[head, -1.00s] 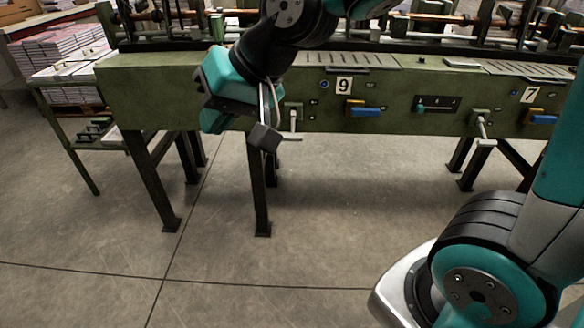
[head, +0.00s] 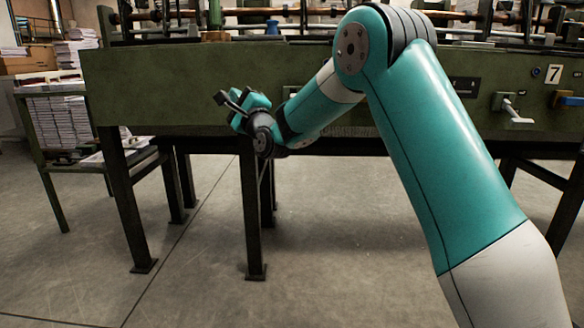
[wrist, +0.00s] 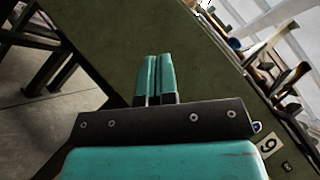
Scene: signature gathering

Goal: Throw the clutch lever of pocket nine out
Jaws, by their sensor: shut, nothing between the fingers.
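No pocket nine lever shows in either view; my arm covers that stretch of the machine in the head view. My gripper (wrist: 155,60) is shut and empty, its two teal fingers side by side in front of the green panel. Whether they touch it I cannot tell. In the head view my gripper (head: 250,105) is at the plain green panel, left of the arm's elbow.
Dark machine legs (head: 125,195) stand on the floor. A side table with paper stacks (head: 60,120) is at left. The floor in front is clear.

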